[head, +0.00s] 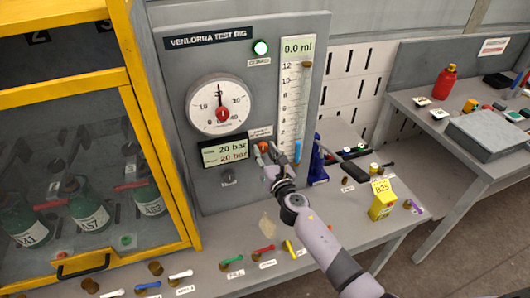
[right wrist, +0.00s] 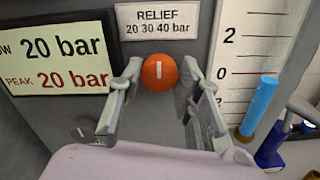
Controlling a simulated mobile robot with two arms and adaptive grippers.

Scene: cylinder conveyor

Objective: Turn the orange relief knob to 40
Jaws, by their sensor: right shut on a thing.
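The orange relief knob (head: 263,146) is on the grey test rig panel, right of the display (head: 225,151). In the right wrist view the knob (right wrist: 158,73) has a white mark standing about upright, below a label (right wrist: 157,22) reading RELIEF 20 30 40 bar. The display (right wrist: 57,62) reads 20 bar on the NOW line and 20 bar on the PEAK line. My right gripper (head: 268,152) is shut on the knob, with one finger on each side of it. My left gripper is not in view.
A graduated scale (head: 292,95) and blue stand (head: 318,165) are to the right. A yellow-framed cabinet (head: 190,200) is at left. Several coloured handles and a yellow B25 box (head: 383,205) are on the bench.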

